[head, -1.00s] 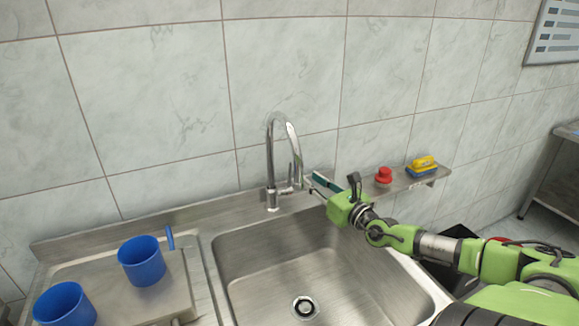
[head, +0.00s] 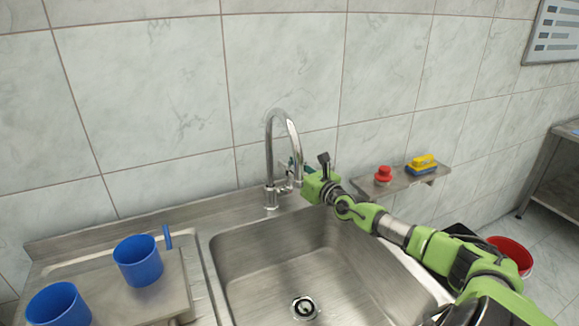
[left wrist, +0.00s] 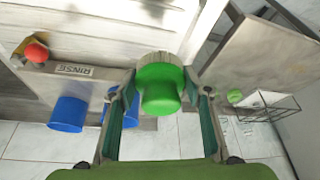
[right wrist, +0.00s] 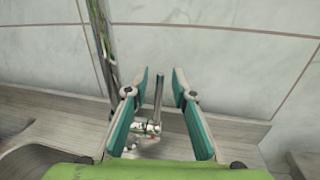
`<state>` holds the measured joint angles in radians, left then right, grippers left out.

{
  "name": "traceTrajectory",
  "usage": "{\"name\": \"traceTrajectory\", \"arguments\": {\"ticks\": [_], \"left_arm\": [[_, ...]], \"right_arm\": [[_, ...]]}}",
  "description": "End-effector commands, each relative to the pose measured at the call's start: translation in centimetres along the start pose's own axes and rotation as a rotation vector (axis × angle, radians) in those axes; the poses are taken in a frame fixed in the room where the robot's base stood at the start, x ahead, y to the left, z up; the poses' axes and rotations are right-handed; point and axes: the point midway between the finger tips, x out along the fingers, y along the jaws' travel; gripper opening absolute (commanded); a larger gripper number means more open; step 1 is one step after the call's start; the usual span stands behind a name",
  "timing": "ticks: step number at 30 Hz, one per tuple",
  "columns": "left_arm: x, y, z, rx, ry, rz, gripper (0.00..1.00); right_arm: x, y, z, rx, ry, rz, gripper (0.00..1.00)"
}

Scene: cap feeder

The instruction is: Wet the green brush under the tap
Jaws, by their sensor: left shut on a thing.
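The green brush (left wrist: 160,88) is between the fingers of my left gripper (left wrist: 158,95), which is shut on it. A pale round part shows beyond its green body. The brush and left gripper are outside the head view. The chrome tap (head: 270,150) stands behind the sink, with no water visible from its spout. My right gripper (head: 303,178) is beside the tap's base on its right. In the right wrist view its fingers (right wrist: 160,95) are apart, with the upright tap lever (right wrist: 158,92) showing between them; contact is not visible.
The steel sink basin (head: 235,270) is empty. Two blue cups (head: 138,262) stand on the left drainboard. A wall shelf (head: 400,181) holds a red item (head: 383,174) and a yellow-blue sponge (head: 422,164). A red bucket (head: 513,250) is on the floor at right.

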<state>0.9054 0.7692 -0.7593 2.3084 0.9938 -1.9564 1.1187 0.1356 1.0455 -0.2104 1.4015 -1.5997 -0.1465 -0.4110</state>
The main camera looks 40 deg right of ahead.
Motion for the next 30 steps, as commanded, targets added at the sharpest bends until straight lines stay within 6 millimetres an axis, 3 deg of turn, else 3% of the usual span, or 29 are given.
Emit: {"name": "traceTrajectory", "arguments": {"ticks": [12,13,15,16,22,30], "left_arm": [[0.1,0.0,0.0,0.0,0.001,0.0,0.27],[0.1,0.0,0.0,0.0,0.001,0.0,0.27],[0.1,0.0,0.0,0.0,0.001,0.0,0.27],[0.1,0.0,0.0,0.0,0.001,0.0,0.27],[0.2,0.0,0.1,0.0,0.0,0.0,0.27],[3.6,0.0,1.5,0.0,0.0,0.0,0.27]], "right_arm": [[0.6,0.0,0.1,0.0,0.0,-0.001,0.24],[0.6,0.0,0.1,0.0,0.0,0.0,0.21],[0.6,0.0,0.1,0.0,0.0,0.0,0.03],[0.6,0.0,0.1,0.0,0.0,0.0,0.0],[0.5,0.0,0.0,0.0,-0.001,0.0,0.0],[0.0,0.0,-0.9,-0.013,-0.058,0.003,0.0]]}}
